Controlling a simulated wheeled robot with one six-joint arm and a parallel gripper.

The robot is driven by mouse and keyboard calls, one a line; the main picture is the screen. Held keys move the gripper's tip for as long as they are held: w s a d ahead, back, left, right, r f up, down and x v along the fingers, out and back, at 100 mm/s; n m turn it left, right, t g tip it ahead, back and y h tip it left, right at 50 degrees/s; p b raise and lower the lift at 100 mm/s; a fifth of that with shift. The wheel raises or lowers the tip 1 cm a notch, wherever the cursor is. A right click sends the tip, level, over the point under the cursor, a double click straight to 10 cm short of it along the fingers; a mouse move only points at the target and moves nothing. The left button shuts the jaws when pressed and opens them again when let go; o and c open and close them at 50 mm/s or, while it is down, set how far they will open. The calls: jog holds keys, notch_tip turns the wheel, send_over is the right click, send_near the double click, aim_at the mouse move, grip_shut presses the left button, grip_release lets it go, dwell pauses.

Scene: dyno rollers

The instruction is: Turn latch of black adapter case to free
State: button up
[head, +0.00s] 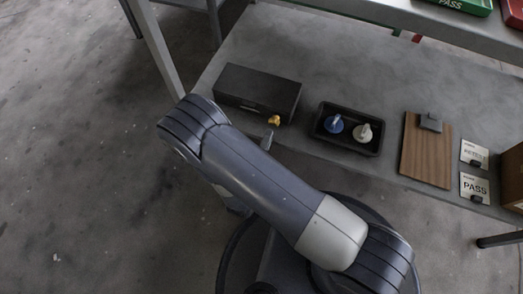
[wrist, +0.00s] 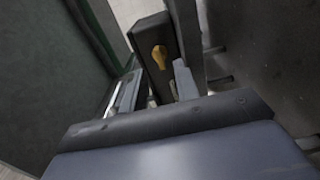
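The black adapter case (head: 250,85) sits shut on the grey table at the left, with a yellow latch (head: 274,120) on the right part of its front face. In the wrist view, the end of the dark case (wrist: 151,32) shows with the yellow latch (wrist: 159,57) ahead. My gripper (wrist: 156,86) is open and empty, its two fingers apart, with the latch beyond the gap between them. In the head view, my gripper (head: 267,139) is mostly hidden behind my arm; one fingertip shows just in front of the latch, apart from it.
A black tray (head: 323,139) with a blue-topped and a white-topped piece stands right of the case. A brown clipboard (head: 425,155) and small label cards (head: 474,188) lie further right. A shelf (head: 385,14) overhangs the back of the table. The tabletop behind the tray is clear.

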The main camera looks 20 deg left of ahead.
aim_at(273, 127)
jog(key=shift+s+a+p, duration=0.2)
jog(key=shift+s+p, duration=0.35)
jog(key=shift+s, duration=2.15)
jog(key=shift+w+d+b, duration=0.15)
jog(key=shift+w+b, duration=0.35)
jog(key=shift+w, duration=1.3)
jog(key=shift+w+d+b, duration=0.15)
jog(key=shift+w+b, duration=0.4)
jog(key=shift+w, duration=1.3)
jog(key=shift+w+d+b, duration=0.15)
jog(key=shift+w+b, duration=0.35)
jog(key=shift+w, duration=1.3)
jog(key=shift+s, duration=0.1)
